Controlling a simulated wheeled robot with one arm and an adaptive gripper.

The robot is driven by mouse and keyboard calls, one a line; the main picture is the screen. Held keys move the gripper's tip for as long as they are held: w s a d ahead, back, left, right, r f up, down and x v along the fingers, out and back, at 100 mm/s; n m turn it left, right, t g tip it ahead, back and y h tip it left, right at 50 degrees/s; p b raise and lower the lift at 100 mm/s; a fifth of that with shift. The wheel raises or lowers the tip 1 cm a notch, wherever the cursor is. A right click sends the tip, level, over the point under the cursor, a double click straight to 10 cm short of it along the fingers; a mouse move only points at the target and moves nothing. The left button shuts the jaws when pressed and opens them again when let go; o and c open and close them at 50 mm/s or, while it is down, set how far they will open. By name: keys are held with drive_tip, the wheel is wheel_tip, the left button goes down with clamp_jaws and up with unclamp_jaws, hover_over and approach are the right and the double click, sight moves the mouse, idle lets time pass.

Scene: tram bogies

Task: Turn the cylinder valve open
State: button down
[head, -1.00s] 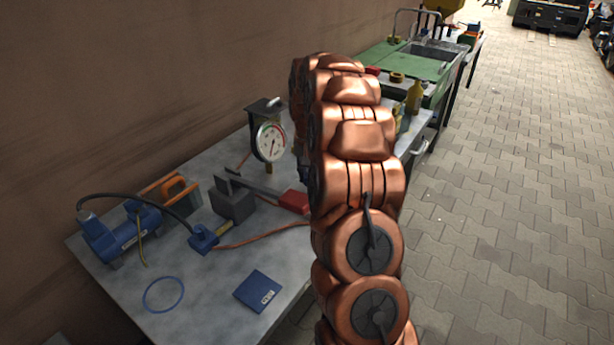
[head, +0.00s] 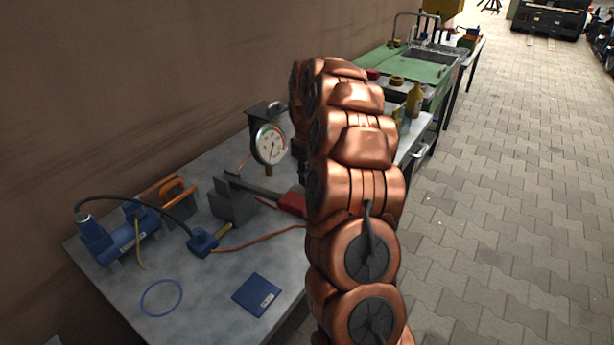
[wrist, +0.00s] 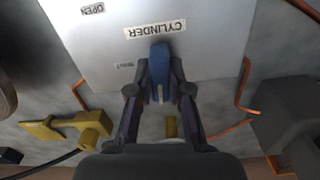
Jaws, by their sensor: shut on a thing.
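The cylinder valve's blue handle (wrist: 159,66) shows in the wrist view, in front of a pale panel (wrist: 200,62) with a CYLINDER label (wrist: 155,29) that appears upside down. An OPEN label (wrist: 92,9) is near the panel's upper left, and a smaller label beside the handle is too small to read surely. My gripper (wrist: 160,92) is shut on the blue handle, with one finger on each side. In the head view my copper-coloured arm hides the gripper, the handle and the panel.
A dial gauge (head: 270,144) stands on the grey bench (head: 215,285), near a grey block (head: 232,203). A blue pump (head: 125,238), a blue ring (head: 161,297) and a blue booklet (head: 257,294) are also there. A yellow fitting (wrist: 62,129) and copper pipes flank my gripper.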

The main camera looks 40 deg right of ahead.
drive_tip(key=shift+n, duration=0.6)
drive_tip(key=shift+w, duration=0.1)
drive_tip(key=c, duration=1.1)
unclamp_jaws()
drive_tip(key=shift+r, duration=0.15)
drive_tip(key=shift+r, duration=5.85)
